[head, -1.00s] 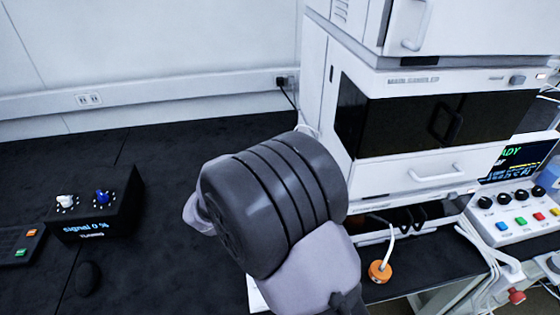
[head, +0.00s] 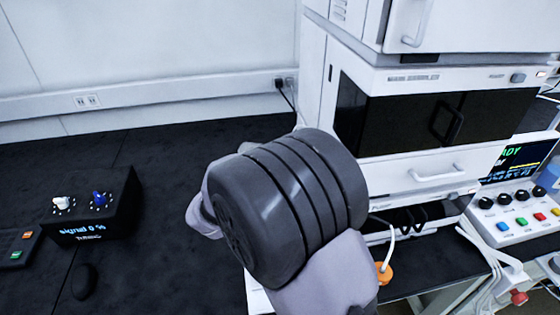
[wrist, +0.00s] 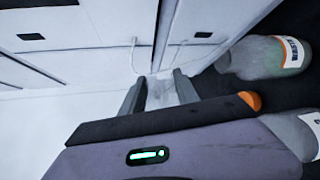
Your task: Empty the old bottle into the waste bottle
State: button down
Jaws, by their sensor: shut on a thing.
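My gripper (wrist: 160,80) is shut on a pale, translucent thing (wrist: 160,95), seen between its two dark fingers in the wrist view. I cannot tell from its visible part whether this is the old bottle. A clear bottle (wrist: 258,58) with a white and orange label shows at the upper right of the wrist view. A second translucent bottle (wrist: 285,127) with a white label is cut off at the right edge. I cannot tell which is the waste bottle. In the head view my arm hides the gripper and what it holds.
The white instrument stack (head: 425,172) stands right of my arm. An orange cap (head: 384,273) with a white tube lies before it. A black signal box (head: 95,210) and a mouse (head: 84,282) are at left. The dark bench (head: 165,255) between is clear.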

jog(key=shift+s+d+m, duration=0.1)
jog(key=shift+d+m, duration=0.05)
jog(key=shift+m, duration=0.45)
jog(key=shift+d+m+y, duration=0.15)
jog(key=shift+m+y, duration=0.15)
jog(key=shift+m, duration=0.2)
jog(key=shift+s+d+r+m+t, duration=0.15)
jog(key=shift+m+t, duration=0.15)
jog(key=shift+m, duration=0.6)
jog(key=shift+y, duration=0.3)
